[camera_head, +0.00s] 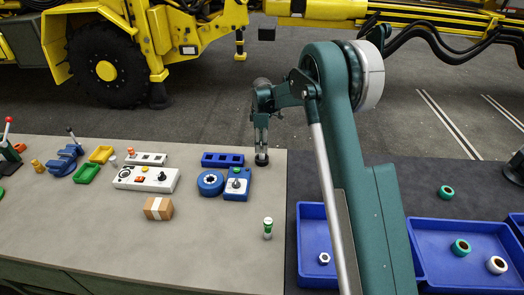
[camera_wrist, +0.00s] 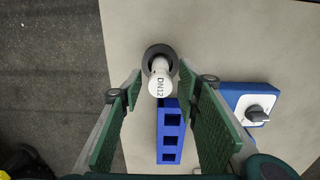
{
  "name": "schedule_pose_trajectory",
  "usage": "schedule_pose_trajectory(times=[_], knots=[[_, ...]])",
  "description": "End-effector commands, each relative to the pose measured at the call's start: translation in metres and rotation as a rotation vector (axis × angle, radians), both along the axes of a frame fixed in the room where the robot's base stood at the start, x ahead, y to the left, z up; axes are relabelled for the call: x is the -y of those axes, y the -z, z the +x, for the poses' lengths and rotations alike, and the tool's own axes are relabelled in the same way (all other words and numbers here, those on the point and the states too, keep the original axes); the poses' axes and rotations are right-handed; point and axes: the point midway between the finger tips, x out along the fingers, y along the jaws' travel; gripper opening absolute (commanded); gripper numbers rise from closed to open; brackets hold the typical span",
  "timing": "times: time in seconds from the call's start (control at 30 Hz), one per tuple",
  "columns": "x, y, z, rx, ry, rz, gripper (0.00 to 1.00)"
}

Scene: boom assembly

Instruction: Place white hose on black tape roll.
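The white hose (camera_wrist: 161,79), marked DN12, is seen end-on in the wrist view, with the black tape roll (camera_wrist: 151,52) showing as a dark ring around its far end. The hose looks upright on or in the roll; how deep it sits is hidden. My gripper (camera_wrist: 161,88) is open, with green pads on both sides of the hose and gaps between pads and hose. In the head view my gripper (camera_head: 261,146) points down just above the black tape roll (camera_head: 261,160) near the bench's back edge. The hose is hard to make out there.
Beside the roll are a blue three-slot block (camera_head: 222,160), a blue tape roll (camera_head: 210,183) and a blue switch box (camera_head: 237,184). A green-and-white cylinder (camera_head: 267,229) and cardboard box (camera_head: 158,208) stand nearer. Blue trays (camera_head: 436,240) are at right. The front bench is largely clear.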

Motion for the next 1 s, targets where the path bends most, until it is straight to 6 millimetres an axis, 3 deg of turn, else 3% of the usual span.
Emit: schedule_pose_trajectory(times=[0.2, 0.4, 1.0], knots=[[0.0, -0.036, 0.0, 0.0, 0.0, 0.0, 0.33], [0.0, -0.057, 0.0, 0.0, 0.0, 0.0, 0.33], [0.0, -0.065, 0.0, 0.0, 0.0, 0.0, 0.33]])
